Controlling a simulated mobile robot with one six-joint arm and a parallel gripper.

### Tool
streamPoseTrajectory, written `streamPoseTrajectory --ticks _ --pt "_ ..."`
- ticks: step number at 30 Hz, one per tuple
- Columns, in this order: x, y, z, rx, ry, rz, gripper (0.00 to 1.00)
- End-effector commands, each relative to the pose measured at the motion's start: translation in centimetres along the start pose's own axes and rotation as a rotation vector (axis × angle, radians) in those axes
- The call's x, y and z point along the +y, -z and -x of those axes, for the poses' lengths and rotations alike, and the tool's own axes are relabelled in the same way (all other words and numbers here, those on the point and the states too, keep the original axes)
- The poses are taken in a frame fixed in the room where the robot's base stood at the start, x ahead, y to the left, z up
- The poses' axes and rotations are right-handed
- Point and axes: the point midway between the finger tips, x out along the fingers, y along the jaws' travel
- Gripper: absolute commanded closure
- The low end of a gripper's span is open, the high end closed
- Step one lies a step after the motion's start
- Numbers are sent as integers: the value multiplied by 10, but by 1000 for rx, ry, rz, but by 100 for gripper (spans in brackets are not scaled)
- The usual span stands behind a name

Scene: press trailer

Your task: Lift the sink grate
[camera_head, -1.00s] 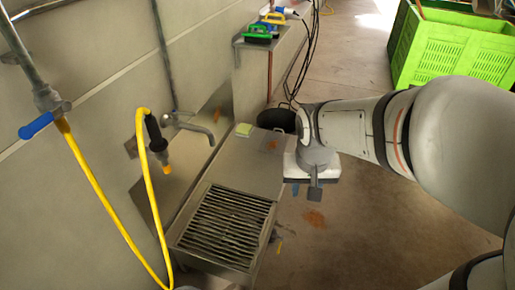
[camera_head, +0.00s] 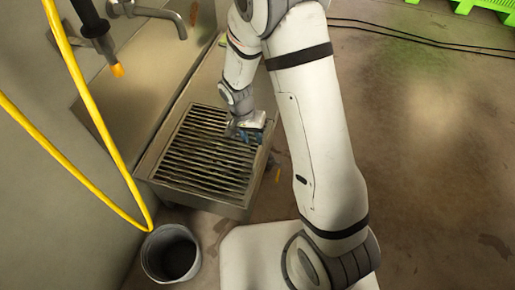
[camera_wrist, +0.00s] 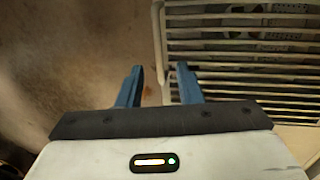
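The sink grate (camera_head: 205,155) is a metal frame of parallel slats lying on top of the sink basin. In the wrist view its slats (camera_wrist: 240,60) fill the right side, and its side rail runs down between my two blue fingers. My gripper (camera_head: 248,136) is over the right edge of the grate in the head view. In the wrist view my gripper (camera_wrist: 160,84) is open, one finger on each side of the rail, with gaps to both. I cannot tell whether the fingertips reach down to the rail's height.
A yellow hose (camera_head: 100,125) hangs at the left, near a tap (camera_head: 160,15) on the wall. A grey bucket (camera_head: 170,254) stands on the floor in front of the sink. The floor (camera_head: 430,120) at the right is open.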

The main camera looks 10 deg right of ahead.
Motion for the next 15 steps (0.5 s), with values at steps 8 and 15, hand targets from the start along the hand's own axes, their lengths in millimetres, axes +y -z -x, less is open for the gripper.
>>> streamPoseTrajectory --ticks 8,15 --pt "2 1 -49 -4 -2 -5 67" --pt "3 1 -65 -3 0 -8 67"
